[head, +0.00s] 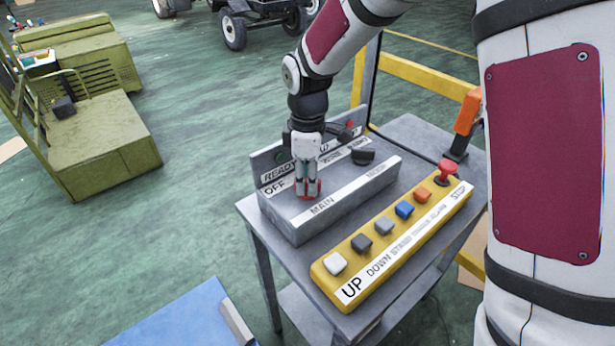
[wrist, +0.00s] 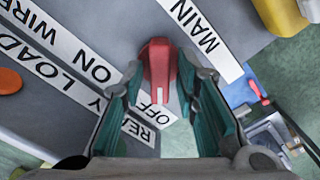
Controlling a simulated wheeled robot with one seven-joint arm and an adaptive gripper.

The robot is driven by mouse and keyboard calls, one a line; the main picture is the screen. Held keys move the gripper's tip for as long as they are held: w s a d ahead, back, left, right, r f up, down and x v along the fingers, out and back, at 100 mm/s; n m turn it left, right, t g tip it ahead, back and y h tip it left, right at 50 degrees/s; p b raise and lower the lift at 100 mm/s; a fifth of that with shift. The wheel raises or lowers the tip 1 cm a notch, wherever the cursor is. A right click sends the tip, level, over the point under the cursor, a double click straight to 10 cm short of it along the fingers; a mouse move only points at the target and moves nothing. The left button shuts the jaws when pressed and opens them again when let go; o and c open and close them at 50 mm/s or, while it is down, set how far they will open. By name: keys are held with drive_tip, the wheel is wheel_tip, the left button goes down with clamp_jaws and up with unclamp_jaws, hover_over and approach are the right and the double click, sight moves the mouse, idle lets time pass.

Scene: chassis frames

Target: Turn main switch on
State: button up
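The main switch is a red knob (wrist: 159,66) on the grey control box (head: 335,205), beside the MAIN label (wrist: 195,27). In the wrist view, its long handle has one end close to the OFF label (wrist: 150,110). The ON label lies to the left. My gripper (head: 308,190) points down over the box. In the head view, only a little red shows between and beside the fingertips.
A dark second knob (head: 363,156) sits right of my gripper on the same box. A yellow button panel (head: 390,243) with several buttons and a red stop knob (head: 447,171) lies in front on the grey table (head: 412,135). An orange-handled device (head: 466,115) stands at the table's right.

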clamp_jaws()
drive_tip(key=shift+m, duration=0.4)
drive_tip(key=m, duration=0.7)
drive_tip(key=shift+r+m+p, duration=0.1)
drive_tip(key=shift+m+p, duration=0.2)
drive_tip(key=m+p, duration=0.1)
drive_tip(key=m, duration=0.4)
drive_tip(key=m+p, duration=0.1)
drive_tip(key=m, duration=0.3)
drive_tip(key=shift+m, duration=0.4)
